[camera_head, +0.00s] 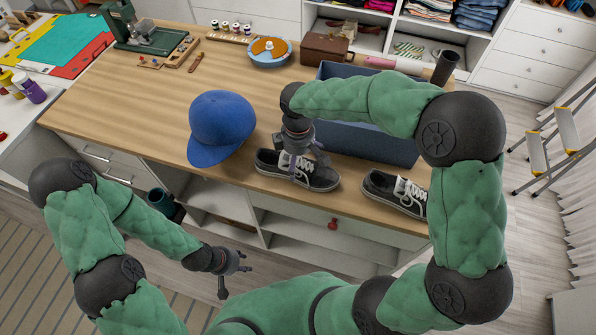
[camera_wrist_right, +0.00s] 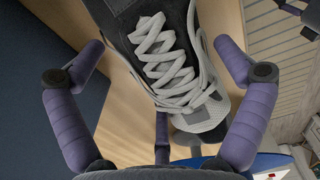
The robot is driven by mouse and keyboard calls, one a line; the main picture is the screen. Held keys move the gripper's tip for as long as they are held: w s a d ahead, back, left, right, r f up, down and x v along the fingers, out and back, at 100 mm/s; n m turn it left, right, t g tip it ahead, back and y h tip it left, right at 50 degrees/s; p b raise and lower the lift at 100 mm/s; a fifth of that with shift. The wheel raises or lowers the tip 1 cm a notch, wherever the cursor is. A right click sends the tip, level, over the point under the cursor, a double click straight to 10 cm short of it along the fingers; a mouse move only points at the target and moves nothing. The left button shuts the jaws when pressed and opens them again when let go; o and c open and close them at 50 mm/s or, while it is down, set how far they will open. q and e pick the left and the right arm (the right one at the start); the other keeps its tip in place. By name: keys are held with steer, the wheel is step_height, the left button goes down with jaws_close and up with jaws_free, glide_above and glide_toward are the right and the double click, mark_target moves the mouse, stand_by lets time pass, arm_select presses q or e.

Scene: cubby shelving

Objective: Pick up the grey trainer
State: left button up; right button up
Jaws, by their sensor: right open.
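A dark grey trainer (camera_head: 325,176) with white laces and a pale toe lies near the front edge of the wooden worktop. My right gripper (camera_head: 308,163) is right over it, pointing down. In the right wrist view the trainer (camera_wrist_right: 165,60) lies between the spread purple fingers of this gripper (camera_wrist_right: 160,105), which is open and not closed on it. A second, similar trainer (camera_head: 385,185) lies to the right, partly hidden by my right arm. My left gripper (camera_head: 238,282) is low in front of the worktop, its fingers apart and empty.
A blue cap (camera_head: 220,122) sits left of the trainer. A blue bin (camera_head: 370,140) stands close behind it, partly covered by my right arm. A brown box (camera_head: 324,49) and a round blue dish (camera_head: 270,62) are farther back. The worktop (camera_head: 120,105) is bare left of the cap.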

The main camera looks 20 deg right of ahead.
steer(key=shift+f, duration=0.15)
steer(key=shift+c, duration=0.3)
steer(key=c, duration=1.2)
